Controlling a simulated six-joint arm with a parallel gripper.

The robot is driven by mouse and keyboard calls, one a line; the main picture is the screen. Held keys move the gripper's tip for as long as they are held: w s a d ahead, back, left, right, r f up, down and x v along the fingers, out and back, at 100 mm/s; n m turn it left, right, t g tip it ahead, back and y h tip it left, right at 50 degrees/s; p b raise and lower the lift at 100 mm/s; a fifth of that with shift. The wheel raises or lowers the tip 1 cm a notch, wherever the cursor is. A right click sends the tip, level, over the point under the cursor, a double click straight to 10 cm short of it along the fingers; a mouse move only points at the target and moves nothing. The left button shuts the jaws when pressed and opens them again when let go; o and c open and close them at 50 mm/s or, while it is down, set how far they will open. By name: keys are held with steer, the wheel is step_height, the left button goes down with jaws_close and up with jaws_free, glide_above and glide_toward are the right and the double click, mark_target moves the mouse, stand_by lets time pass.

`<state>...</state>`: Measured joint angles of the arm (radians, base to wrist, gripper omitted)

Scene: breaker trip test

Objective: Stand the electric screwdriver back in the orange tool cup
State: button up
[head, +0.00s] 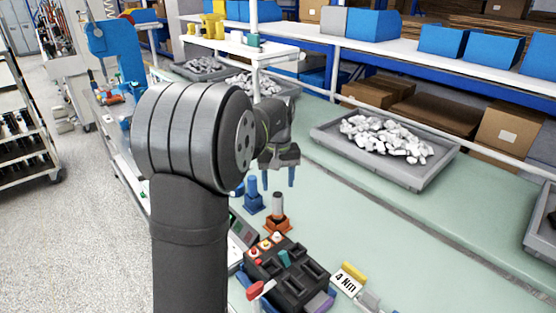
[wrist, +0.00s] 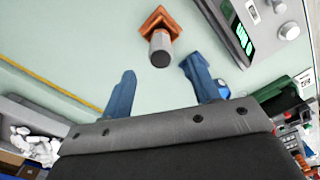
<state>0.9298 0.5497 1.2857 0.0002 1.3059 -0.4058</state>
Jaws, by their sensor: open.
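The orange tool cup (head: 277,228) stands on the green bench, below my gripper in the head view. A grey cylinder, apparently the electric screwdriver (head: 278,203), stands upright in it. In the wrist view the orange cup (wrist: 158,18) is at the top centre, with the round end of the grey screwdriver (wrist: 160,50) pointing toward the camera. My gripper (head: 278,184) is open and empty above the cup, its blue fingers pointing down. In the wrist view my gripper (wrist: 158,67) has its fingers apart, either side of the screwdriver's line and clear of it.
A blue holder (head: 253,204) stands close left of the orange cup. A black block with sockets and buttons (head: 288,277) lies in front, beside a "4 Nm" card (head: 346,282). A grey tray of white parts (head: 385,150) is at the right. The bench right of the cup is clear.

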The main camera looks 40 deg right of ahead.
mark_target(278, 206)
step_height(278, 206, up, 7)
steer(key=shift+r, duration=0.2)
steer(key=shift+f, duration=0.1)
stand_by(0.5)
step_height(278, 206, down, 17)
steer(key=shift+f, duration=0.1)
stand_by(0.5)
